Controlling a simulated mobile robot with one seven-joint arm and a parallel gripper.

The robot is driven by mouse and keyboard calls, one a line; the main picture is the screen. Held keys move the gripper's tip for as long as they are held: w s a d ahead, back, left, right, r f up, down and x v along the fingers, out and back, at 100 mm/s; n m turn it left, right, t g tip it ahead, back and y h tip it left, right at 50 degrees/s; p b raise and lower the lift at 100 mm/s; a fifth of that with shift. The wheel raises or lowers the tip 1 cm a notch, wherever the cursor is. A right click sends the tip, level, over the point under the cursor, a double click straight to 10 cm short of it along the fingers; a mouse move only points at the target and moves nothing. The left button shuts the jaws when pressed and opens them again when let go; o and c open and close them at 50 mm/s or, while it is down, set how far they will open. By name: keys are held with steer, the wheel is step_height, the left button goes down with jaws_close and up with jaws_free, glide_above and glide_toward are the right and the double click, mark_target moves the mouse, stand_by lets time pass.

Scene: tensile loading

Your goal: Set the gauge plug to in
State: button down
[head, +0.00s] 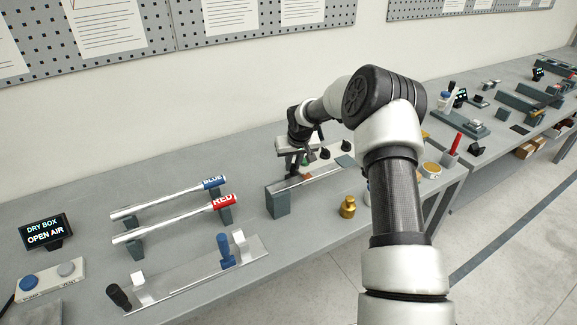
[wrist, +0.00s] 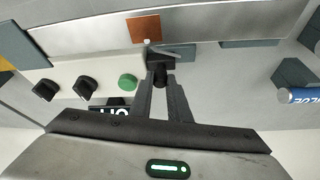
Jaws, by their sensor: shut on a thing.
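My gripper (wrist: 160,82) is shut on a small black plug (wrist: 161,70) in the wrist view. I take this for the gauge plug, but the fingers hide much of it. It is at the edge of a long metal bar, near a grey bracket (wrist: 171,52) and a copper-brown square (wrist: 146,29). I cannot tell whether it is seated. In the head view my gripper (head: 294,174) is over the back of the grey bench, by a metal strip on a dark block (head: 278,203); the plug itself does not show clearly there.
A pale panel with black knobs (wrist: 86,87) and a green button (wrist: 127,82) is close beside my fingers. Blue-ended (head: 212,183) and red-ended (head: 222,201) rods lie on stands to the left. A brass weight (head: 348,207) stands at the bench's front right.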

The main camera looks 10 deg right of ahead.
steer(key=shift+d, duration=0.2)
steer(key=c, duration=1.7)
jaws_free()
steer(key=shift+w+d, duration=0.1)
steer(key=shift+o, duration=0.2)
steer(key=shift+r, duration=0.1)
steer(key=b+v, duration=0.1)
steer(key=v, duration=1.6)
steer(key=shift+s+r, duration=0.1)
steer(key=shift+s, duration=0.1)
